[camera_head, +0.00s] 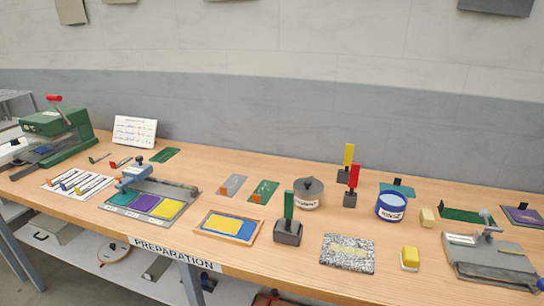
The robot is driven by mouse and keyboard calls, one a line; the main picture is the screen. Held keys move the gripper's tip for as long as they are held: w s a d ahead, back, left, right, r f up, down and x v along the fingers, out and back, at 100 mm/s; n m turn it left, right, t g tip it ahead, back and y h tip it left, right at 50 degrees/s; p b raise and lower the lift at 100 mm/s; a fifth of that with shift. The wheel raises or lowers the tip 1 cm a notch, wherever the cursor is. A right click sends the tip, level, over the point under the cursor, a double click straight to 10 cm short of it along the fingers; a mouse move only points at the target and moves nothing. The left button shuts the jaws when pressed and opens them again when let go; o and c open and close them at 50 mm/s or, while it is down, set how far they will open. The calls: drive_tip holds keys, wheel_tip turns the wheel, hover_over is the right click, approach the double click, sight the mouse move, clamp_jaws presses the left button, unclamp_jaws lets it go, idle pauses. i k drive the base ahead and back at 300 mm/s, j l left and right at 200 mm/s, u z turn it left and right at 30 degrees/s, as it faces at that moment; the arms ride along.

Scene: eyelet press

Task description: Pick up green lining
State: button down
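Several green flat pieces lie on the wooden table, and I cannot tell for sure which one is the green lining. A teal-green swatch (124,194) lies at the left of a grey tray, beside a purple swatch (145,202) and a yellow swatch (168,209). A dark green sheet (165,155) lies flat behind that tray. A green card (265,189) with an orange tab lies near the middle. A long green piece (466,215) lies at the right, and a teal piece (400,190) lies behind the blue tub. My gripper is not in view.
A green press (57,128) stands at far left. A grey pot (309,194), blue tub (391,207) and dark block with green handle (288,230) stand centre to right. Bare table (210,165) lies behind the tray.

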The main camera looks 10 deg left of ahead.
sight(264, 192)
drive_tip(key=i+l, duration=0.1)
drive_tip(key=i, duration=0.2)
drive_tip(key=k, duration=0.2)
drive_tip(key=i+j+z, duration=0.1)
drive_tip(key=i, duration=0.35)
drive_tip(key=j, duration=0.4)
drive_tip(key=i+j+u, duration=0.1)
drive_tip(key=j, duration=0.25)
